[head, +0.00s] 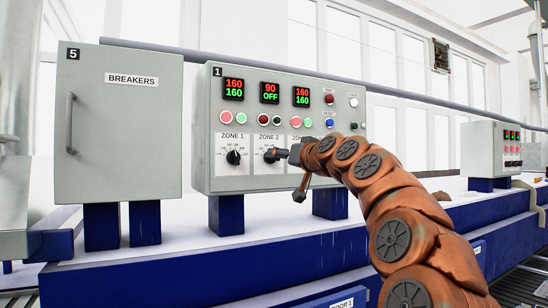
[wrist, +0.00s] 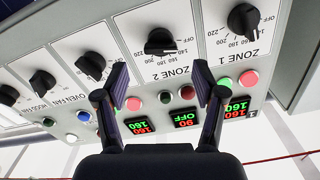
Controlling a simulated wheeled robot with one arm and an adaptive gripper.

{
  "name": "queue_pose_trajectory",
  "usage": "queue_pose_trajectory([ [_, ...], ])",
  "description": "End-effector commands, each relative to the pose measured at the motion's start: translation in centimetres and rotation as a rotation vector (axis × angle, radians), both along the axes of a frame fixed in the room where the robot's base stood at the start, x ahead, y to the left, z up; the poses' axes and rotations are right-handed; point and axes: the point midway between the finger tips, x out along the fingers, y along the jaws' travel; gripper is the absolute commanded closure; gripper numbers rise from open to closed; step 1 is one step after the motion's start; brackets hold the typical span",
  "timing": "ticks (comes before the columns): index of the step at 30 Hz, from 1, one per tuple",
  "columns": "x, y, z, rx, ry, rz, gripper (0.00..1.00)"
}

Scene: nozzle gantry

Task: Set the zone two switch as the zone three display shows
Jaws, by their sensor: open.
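The zone two switch (head: 270,156) is a black knob on the grey control panel, under the ZONE 2 label. It also shows in the wrist view (wrist: 160,42), between and beyond my fingertips; its exact setting is hard to read. The zone three display (head: 301,97) shows 160 in red over 160 in green. The zone two display (head: 270,92) shows 90 over OFF. My gripper (wrist: 160,78) is open and empty, its fingers on either side of the zone two switch in the picture. In the head view my gripper partly hides the zone three switch area.
The zone one switch (wrist: 243,20) is to the right of the zone two switch in the wrist view, and the zone three switch (wrist: 90,66) is to its left. Push buttons (head: 276,121) sit above the switches. A breakers cabinet (head: 118,125) stands left of the panel.

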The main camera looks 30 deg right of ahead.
Motion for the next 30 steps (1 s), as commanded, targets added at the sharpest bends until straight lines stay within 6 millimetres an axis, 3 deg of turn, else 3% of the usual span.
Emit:
queue_pose_trajectory([
  [15,5.5,-0.5,0.2,-0.001,0.0,0.0,0.31],
  [27,6.2,-0.5,0.0,0.0,0.001,0.001,0.31],
  [30,6.2,-0.5,0.0,0.0,0.001,0.001,0.41],
])
